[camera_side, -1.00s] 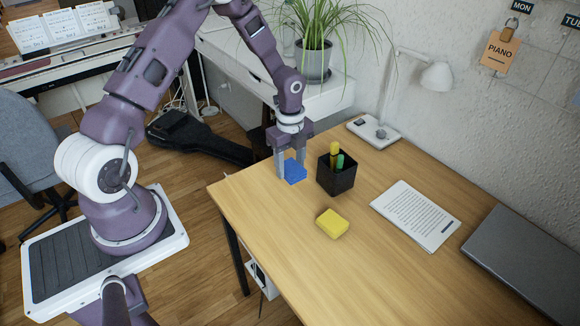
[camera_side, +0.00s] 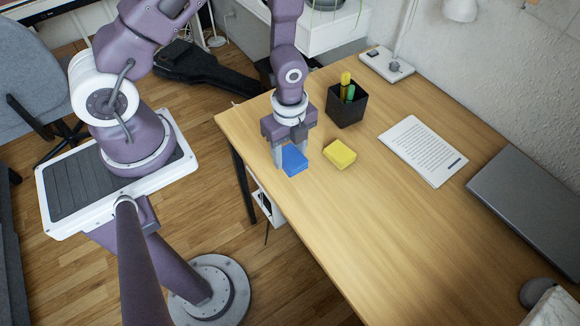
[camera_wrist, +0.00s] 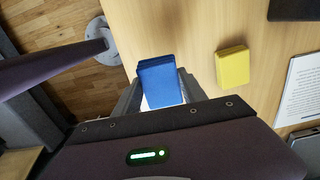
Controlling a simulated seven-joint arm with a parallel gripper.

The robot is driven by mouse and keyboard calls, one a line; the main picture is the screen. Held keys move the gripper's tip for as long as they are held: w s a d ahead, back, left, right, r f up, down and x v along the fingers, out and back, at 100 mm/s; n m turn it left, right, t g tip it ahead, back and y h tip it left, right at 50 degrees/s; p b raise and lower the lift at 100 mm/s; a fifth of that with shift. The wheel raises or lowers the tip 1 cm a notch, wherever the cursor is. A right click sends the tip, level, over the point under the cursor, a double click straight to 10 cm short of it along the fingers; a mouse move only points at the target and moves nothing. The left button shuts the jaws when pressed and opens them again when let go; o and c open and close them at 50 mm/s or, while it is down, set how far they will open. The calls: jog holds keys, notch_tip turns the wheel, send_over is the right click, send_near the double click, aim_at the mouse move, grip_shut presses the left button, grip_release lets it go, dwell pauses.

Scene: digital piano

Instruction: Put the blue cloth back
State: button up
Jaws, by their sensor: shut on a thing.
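The blue cloth (camera_side: 294,160) is a small folded block between the fingers of my gripper (camera_side: 292,152), near the left edge of the wooden desk. It also shows in the wrist view (camera_wrist: 160,82), held between both fingers. My gripper is shut on it and points down. I cannot tell whether the cloth touches the desk. A yellow cloth (camera_side: 339,153) lies on the desk just to the right of the blue one, apart from it; the wrist view shows it too (camera_wrist: 232,67).
A black pen cup (camera_side: 347,108) with pens stands behind the yellow cloth. A printed sheet (camera_side: 422,150) and a closed laptop (camera_side: 530,195) lie to the right. A lamp base (camera_side: 387,65) is at the back. The desk (camera_side: 365,225) is bare towards the front.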

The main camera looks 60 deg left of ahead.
aim_at(290, 166)
notch_tip(290, 166, down, 5)
jog(key=shift+f, duration=0.15)
jog(key=o, duration=1.3)
jog(key=shift+f, duration=0.1)
